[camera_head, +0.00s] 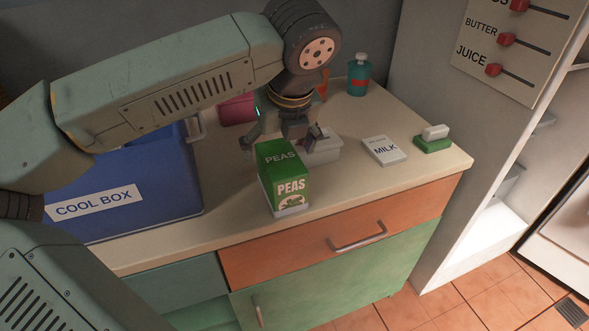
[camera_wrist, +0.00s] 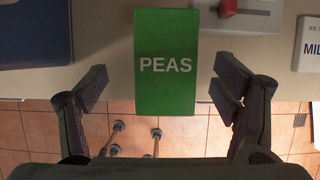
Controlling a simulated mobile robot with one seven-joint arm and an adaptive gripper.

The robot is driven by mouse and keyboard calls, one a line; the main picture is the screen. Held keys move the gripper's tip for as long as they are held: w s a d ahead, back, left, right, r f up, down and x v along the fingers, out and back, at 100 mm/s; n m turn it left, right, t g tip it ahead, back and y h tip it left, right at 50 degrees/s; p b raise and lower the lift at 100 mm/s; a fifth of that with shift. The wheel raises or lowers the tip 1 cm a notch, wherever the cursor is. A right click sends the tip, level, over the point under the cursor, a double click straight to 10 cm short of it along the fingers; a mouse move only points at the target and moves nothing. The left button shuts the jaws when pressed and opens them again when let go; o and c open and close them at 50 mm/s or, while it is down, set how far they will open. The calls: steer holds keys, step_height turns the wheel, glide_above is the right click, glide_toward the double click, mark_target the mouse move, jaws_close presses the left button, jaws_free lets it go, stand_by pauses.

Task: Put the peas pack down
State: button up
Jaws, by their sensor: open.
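The green peas pack (camera_head: 285,185) stands upright on the counter (camera_head: 225,215) near its front edge, right of the cool box. In the wrist view the pack's green top (camera_wrist: 165,85) faces me, with "PEAS" readable. My gripper (camera_head: 288,135) is just behind and above the pack in the head view. Nothing is held.
The blue cool box (camera_head: 125,190) fills the counter's left.

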mark_target(277, 158)
steer(key=x, duration=0.3)
steer(key=shift+f, duration=0.25)
steer(key=p+x, duration=0.2)
steer(key=x, duration=0.3)
steer(key=shift+s+d+f+p, duration=0.15)
steer(key=shift+d+f+p, duration=0.1)
steer(key=shift+d+p, duration=0.15)
steer(key=shift+f+b, duration=0.3)
steer(key=shift+b, duration=0.6)
steer(key=shift+c, duration=0.2)
steer(key=c, duration=1.6)
steer(key=shift+r+p, duration=0.25)
steer(key=shift+p, duration=0.3)
